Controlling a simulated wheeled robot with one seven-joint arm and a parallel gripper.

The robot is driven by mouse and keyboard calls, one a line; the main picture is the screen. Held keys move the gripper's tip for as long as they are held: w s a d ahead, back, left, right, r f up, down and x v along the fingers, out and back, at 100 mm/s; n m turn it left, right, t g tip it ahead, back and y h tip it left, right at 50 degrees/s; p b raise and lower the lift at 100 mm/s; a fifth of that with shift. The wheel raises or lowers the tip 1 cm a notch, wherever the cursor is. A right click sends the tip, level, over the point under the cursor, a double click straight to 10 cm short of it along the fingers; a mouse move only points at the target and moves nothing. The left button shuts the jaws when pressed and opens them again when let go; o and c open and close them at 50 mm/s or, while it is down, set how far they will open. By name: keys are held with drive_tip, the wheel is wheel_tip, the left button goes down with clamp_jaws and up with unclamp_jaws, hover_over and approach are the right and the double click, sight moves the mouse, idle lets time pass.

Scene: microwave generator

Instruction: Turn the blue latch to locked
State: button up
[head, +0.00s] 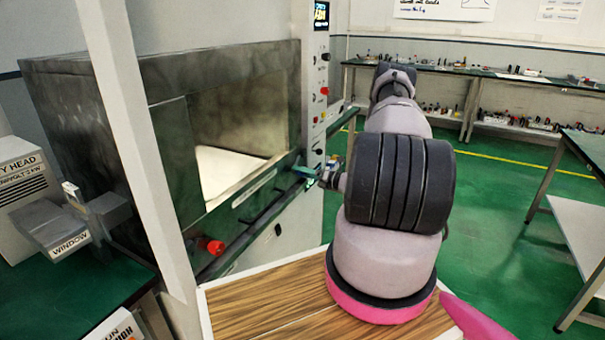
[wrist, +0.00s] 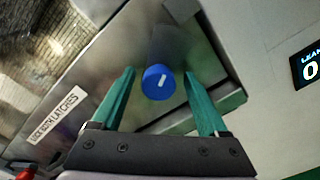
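The blue latch (wrist: 155,85) is a round knob with a short white mark, slightly tilted from upright in the wrist view. It sits on a grey metal panel. My gripper (wrist: 160,74) is open, with one green finger on each side of the knob. Gaps show between the fingers and the knob, so neither seems to touch it. In the head view my gripper (head: 308,172) is at the front right edge of the microwave chamber, below the control column. I cannot make out the blue latch in that view.
A label reading "lock both latches" (wrist: 58,115) is left of the knob. A red knob (head: 215,247) sits at the chamber's front left. The chamber (head: 190,130) is open at the front. The control column (head: 316,80) rises close beside my gripper. Green floor lies open to the right.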

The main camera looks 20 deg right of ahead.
drive_tip(key=v, duration=1)
drive_tip(key=shift+s+d, duration=0.25)
drive_tip(key=shift+s, duration=0.1)
drive_tip(key=shift+r, duration=0.1)
drive_tip(key=s+a+r+n+g, duration=0.3)
drive_tip(key=a+r+n+g, duration=0.45)
drive_tip(key=r, duration=0.65)
drive_tip(key=s+a+r+n+g, duration=0.2)
drive_tip(key=a+r+n+g, duration=0.2)
drive_tip(key=a+r+n, duration=0.9)
drive_tip(key=s+a+r+n+t+h, duration=0.2)
drive_tip(key=s+r+n+h, duration=0.2)
drive_tip(key=s+r, duration=0.5)
drive_tip(key=s+a+r+n+t+h, duration=0.2)
drive_tip(key=s+r+n+h, duration=0.3)
drive_tip(key=s, duration=0.9)
wheel_tip(320, 180, up, 5)
drive_tip(key=n, duration=0.3)
drive_tip(key=shift+s+a+n, duration=0.2)
drive_tip(key=shift+s+n, duration=0.05)
drive_tip(key=shift+n, duration=0.1)
